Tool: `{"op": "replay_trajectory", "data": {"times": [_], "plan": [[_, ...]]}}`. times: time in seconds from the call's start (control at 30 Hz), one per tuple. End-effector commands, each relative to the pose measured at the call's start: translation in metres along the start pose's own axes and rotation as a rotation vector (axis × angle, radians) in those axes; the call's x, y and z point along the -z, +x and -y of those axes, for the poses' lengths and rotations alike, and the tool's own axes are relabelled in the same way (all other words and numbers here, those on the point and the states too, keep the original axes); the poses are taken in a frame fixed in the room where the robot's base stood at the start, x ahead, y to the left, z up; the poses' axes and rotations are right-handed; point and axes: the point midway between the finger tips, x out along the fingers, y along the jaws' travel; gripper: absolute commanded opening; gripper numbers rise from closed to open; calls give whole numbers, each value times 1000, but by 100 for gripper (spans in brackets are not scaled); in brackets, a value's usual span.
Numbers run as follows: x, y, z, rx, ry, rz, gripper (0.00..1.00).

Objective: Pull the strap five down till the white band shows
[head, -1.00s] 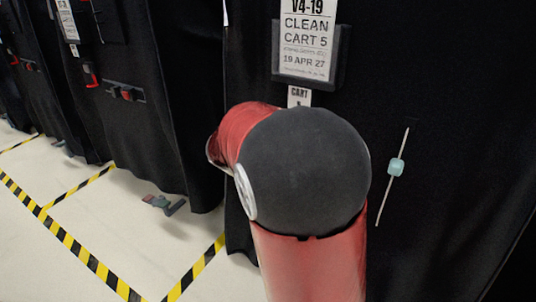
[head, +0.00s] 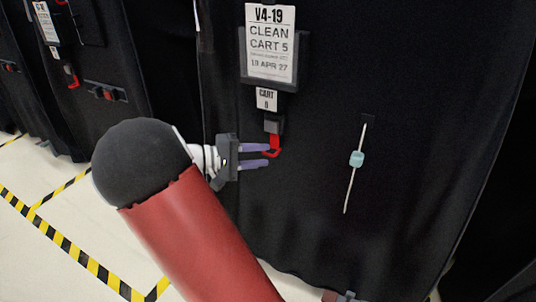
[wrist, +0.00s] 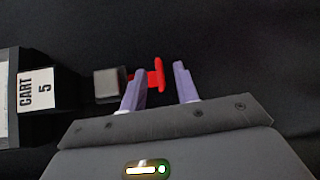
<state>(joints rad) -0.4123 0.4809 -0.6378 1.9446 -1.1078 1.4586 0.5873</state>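Strap five shows as a red pull handle (head: 272,148) below a dark grey buckle (head: 273,123), under the small cart 5 label (head: 267,99) on the black cover. In the wrist view the red handle (wrist: 158,75) stands out sideways from the buckle (wrist: 109,83). My gripper (head: 268,155) reaches in from the left with its purple fingers at the handle. In the wrist view my gripper (wrist: 160,82) is open, and the red crossbar lies between the fingertips, closer to the left finger. A gap shows before the right finger. I cannot tell whether the left finger touches the handle.
A clean cart 5 sign (head: 270,42) hangs above the buckle. A pale cord with a teal toggle (head: 357,159) hangs to the right. Neighbouring covered carts with red handles (head: 71,77) stand at the left. Yellow-black tape (head: 75,250) marks the pale floor.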

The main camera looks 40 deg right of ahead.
Motion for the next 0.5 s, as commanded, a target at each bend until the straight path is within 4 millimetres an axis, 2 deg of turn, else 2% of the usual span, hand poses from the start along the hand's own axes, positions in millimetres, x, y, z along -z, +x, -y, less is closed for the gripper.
{"op": "replay_trajectory", "data": {"times": [0.1,0.2,0.5], "plan": [[0,18,0,0,1,3,31],[0,26,0,1,1,1,31],[0,31,0,2,1,0,31]]}}
